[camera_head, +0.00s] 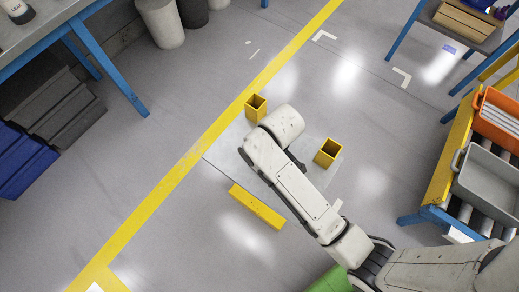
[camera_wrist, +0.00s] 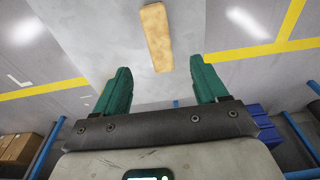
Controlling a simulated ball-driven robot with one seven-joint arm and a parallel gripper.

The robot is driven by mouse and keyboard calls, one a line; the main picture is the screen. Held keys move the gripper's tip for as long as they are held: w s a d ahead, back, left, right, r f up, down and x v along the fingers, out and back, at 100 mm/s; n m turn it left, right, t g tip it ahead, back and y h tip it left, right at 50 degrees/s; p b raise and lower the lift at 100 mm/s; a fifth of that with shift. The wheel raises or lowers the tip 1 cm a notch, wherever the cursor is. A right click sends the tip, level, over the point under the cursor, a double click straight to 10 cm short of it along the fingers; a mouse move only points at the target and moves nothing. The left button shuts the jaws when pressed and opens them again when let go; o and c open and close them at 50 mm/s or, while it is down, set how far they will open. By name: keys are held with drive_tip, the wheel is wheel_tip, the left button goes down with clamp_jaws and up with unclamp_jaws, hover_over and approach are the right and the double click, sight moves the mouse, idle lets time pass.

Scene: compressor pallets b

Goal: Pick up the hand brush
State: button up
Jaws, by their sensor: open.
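A tan, wood-coloured oblong block (camera_wrist: 157,38) shows at the top of the wrist view, a little left of centre. It may be the hand brush; no bristles show. It lies over a pale grey surface, ahead of my gripper's fingers and apart from them. My gripper (camera_wrist: 161,76) is open, with two green fingers spread wide and nothing between them. In the head view my arm reaches over a grey floor plate (camera_head: 222,155); the fingers are hidden there, and I cannot make out the brush.
Two yellow square posts (camera_head: 255,107) (camera_head: 327,153) and a low yellow bar (camera_head: 257,207) stand around the plate. A roller stand at right holds a grey crate (camera_head: 488,180) and an orange crate (camera_head: 498,118). A blue-legged table (camera_head: 45,32) is at upper left. Floor at lower left is clear.

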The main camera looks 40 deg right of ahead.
drive_tip(key=shift+w+f, duration=0.25)
drive_tip(key=shift+f, duration=0.15)
drive_tip(key=f, duration=0.6)
drive_tip(key=w+f, duration=0.1)
drive_tip(key=f, duration=0.3)
drive_tip(key=shift+a+b, duration=0.15)
drive_tip(key=shift+b, duration=0.15)
drive_tip(key=shift+c, duration=0.3)
drive_tip(key=c, duration=1)
drive_tip(key=shift+r, duration=0.1)
